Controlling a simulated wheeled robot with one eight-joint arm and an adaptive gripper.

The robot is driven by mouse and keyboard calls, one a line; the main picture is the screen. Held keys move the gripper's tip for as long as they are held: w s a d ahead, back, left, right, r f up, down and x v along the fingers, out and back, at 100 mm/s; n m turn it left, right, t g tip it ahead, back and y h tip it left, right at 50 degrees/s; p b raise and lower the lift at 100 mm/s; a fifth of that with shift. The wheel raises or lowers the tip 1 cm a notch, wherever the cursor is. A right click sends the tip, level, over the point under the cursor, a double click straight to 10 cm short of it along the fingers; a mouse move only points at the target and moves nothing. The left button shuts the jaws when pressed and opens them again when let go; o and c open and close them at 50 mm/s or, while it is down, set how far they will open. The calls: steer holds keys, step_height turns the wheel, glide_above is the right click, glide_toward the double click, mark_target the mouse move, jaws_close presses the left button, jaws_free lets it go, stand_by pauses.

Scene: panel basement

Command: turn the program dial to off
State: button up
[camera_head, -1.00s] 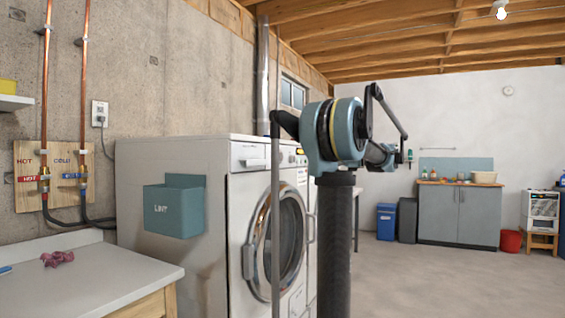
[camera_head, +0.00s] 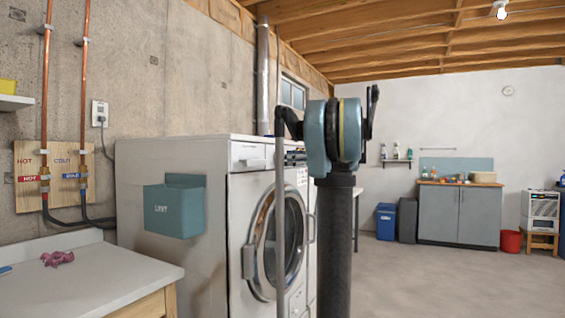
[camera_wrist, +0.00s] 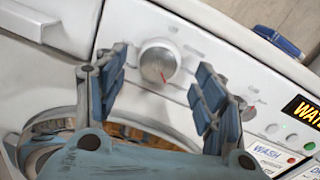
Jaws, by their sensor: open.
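The program dial (camera_wrist: 158,62) is a round silver-white knob with a red mark at its lower right, on the white control panel in the wrist view. My gripper (camera_wrist: 162,72) is open, with one blue-padded finger on each side of the dial in the picture. Nothing is between the pads except the view of the dial; I cannot tell whether they touch it. The washing machine (camera_head: 207,160) stands left of my arm in the head view. There, my arm hides the dial and most of my gripper.
Right of the dial are small buttons, an orange-lettered display (camera_wrist: 305,112) and a WASH label (camera_wrist: 268,152). A blue object (camera_wrist: 278,40) lies on the machine top. A teal LINT box (camera_head: 174,207) hangs on its side; a counter (camera_head: 100,280) stands in front.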

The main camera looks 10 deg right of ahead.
steer(key=shift+x, duration=1.2)
steer(key=c, duration=1.1)
steer(key=shift+o, duration=0.2)
steer(key=shift+w, duration=0.1)
